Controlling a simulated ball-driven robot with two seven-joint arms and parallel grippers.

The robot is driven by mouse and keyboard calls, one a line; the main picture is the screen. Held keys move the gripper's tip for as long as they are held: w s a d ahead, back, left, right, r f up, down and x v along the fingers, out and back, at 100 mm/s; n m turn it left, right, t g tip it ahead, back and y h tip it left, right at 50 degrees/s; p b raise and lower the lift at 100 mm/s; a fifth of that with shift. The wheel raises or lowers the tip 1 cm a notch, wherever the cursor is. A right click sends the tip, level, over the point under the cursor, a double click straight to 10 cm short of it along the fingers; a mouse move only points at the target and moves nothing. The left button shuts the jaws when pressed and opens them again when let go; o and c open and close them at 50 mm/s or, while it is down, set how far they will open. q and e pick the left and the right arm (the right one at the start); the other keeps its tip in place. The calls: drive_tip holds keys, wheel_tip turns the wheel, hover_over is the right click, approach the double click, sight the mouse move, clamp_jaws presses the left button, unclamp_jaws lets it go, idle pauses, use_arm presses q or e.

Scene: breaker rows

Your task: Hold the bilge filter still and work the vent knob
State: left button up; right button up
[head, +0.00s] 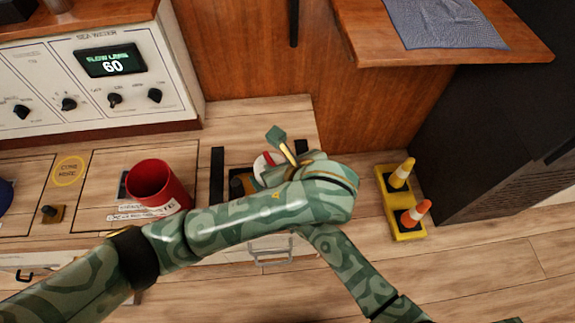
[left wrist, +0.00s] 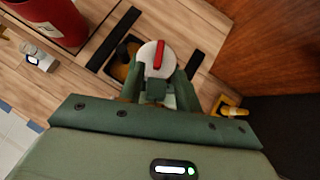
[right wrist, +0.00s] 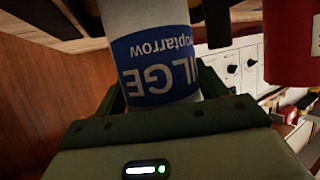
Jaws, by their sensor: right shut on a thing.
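The bilge filter (right wrist: 150,16) is a white cylinder with a blue label, upside down in the right wrist view. My right gripper (right wrist: 160,92) is shut on it, one finger on each side. The vent knob (left wrist: 158,60) is a round white cap with a red bar across it. It shows partly in the head view (head: 261,167), beside my arm. My left gripper (left wrist: 157,76) is at the knob with its fingers apart, one on each side; whether they touch it I cannot tell. My arms hide most of the filter in the head view.
A red cup (head: 158,186) stands left of the filter. Dark strips (left wrist: 114,38) flank the filter. Yellow-and-orange cones (head: 411,214) stand right. A blue cloth (head: 445,22) lies on a ledge.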

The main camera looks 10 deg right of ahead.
use_arm(q)
drive_tip(key=v, duration=0.4)
drive_tip(key=shift+s+r, duration=0.2)
drive_tip(key=shift+r, duration=0.05)
use_arm(e)
drive_tip(key=o, duration=1.5)
